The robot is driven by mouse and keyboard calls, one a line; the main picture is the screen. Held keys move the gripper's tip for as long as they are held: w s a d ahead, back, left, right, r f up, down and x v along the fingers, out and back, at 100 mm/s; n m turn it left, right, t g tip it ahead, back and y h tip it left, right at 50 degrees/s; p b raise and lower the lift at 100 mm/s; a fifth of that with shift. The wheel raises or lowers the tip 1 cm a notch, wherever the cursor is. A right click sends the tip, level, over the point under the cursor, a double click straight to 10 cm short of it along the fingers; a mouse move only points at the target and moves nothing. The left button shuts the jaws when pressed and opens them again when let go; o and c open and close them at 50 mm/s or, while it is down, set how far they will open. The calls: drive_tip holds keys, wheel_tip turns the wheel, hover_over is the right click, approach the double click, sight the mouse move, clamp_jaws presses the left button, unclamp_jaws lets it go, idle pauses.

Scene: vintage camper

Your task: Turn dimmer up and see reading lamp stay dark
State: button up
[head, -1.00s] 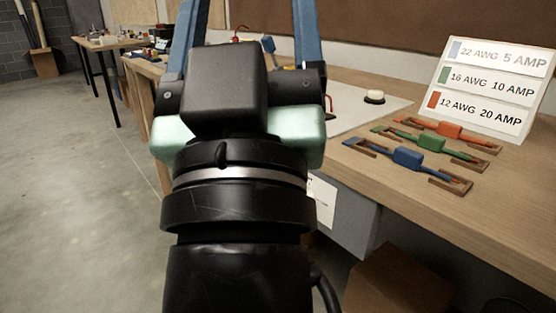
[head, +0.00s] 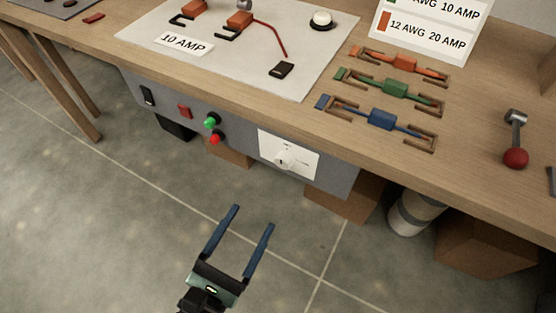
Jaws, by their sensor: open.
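The dimmer (head: 284,158) is a white knob on a white square plate, set on the right part of the grey front panel (head: 235,150) under the bench edge. My gripper (head: 254,215) has two blue fingers spread apart with nothing between them. It is over the floor, below and a little left of the dimmer, and apart from it. A round white-topped piece on a black base (head: 321,20) stands on the white board; I cannot tell whether it is the reading lamp, and it shows no clear glow.
The panel also holds a black switch (head: 148,96), a red switch (head: 184,111), a green button (head: 211,122) and a red button (head: 215,138). Blue, green and orange fuse pieces (head: 381,118) lie on the bench. Boxes (head: 490,241) stand underneath. Floor before the panel is clear.

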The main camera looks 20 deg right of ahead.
sight(281, 164)
drive_tip(key=b+x, duration=0.1)
drive_tip(key=x, duration=1.1)
drive_tip(key=shift+w+d, duration=0.2)
drive_tip(key=shift+w, duration=0.1)
clamp_jaws()
